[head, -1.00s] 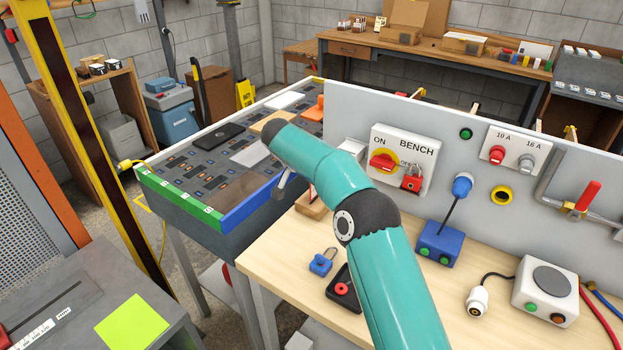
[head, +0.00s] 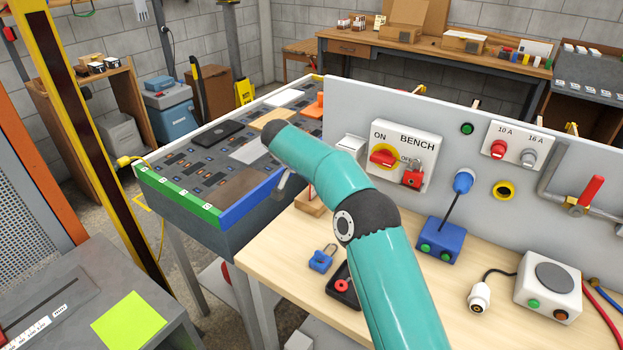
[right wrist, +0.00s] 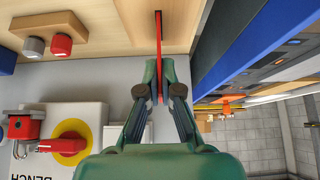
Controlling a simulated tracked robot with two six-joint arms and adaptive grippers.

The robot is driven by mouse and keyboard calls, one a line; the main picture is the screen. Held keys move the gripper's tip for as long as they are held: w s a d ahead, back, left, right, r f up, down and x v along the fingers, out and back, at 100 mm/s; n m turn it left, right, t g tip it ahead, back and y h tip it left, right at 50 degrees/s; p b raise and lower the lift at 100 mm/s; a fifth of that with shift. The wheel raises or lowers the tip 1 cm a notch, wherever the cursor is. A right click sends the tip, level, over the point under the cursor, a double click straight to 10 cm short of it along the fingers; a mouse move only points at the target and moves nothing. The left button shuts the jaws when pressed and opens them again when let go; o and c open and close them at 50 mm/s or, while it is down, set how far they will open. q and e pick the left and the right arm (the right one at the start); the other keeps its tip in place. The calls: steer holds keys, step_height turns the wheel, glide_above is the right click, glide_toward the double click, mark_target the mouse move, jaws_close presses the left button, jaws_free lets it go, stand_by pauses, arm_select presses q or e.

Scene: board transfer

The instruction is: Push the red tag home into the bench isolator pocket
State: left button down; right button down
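The red tag (right wrist: 158,45) is a thin upright plate seen edge-on in the right wrist view. My right gripper (right wrist: 158,88) has its fingers closed on the tag from both sides. The tag's far end reaches a wooden block (right wrist: 178,22); I cannot tell whether it sits in the block. In the head view a sliver of red (head: 312,190) shows above that block (head: 309,203), and my right arm hides most of the gripper. The white BENCH isolator (head: 420,148), with red switch and padlock, is on the grey panel. My left gripper is not in view.
A blue padlock (head: 321,258) and a black tray (head: 340,290) with a red item lie on the bench by my arm. A blue box (head: 440,240) stands right of it. A grey and a red knob (right wrist: 61,44) project near the right gripper.

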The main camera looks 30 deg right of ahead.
steer(key=shift+f+b, duration=0.75)
steer(key=shift+f, duration=0.15)
steer(key=c, duration=1.2)
jaws_free()
steer(key=shift+c, duration=0.2)
steer(key=shift+r, duration=0.15)
steer(key=v, duration=1.1)
steer(key=shift+a+r, duration=0.15)
steer(key=shift+r, duration=0.1)
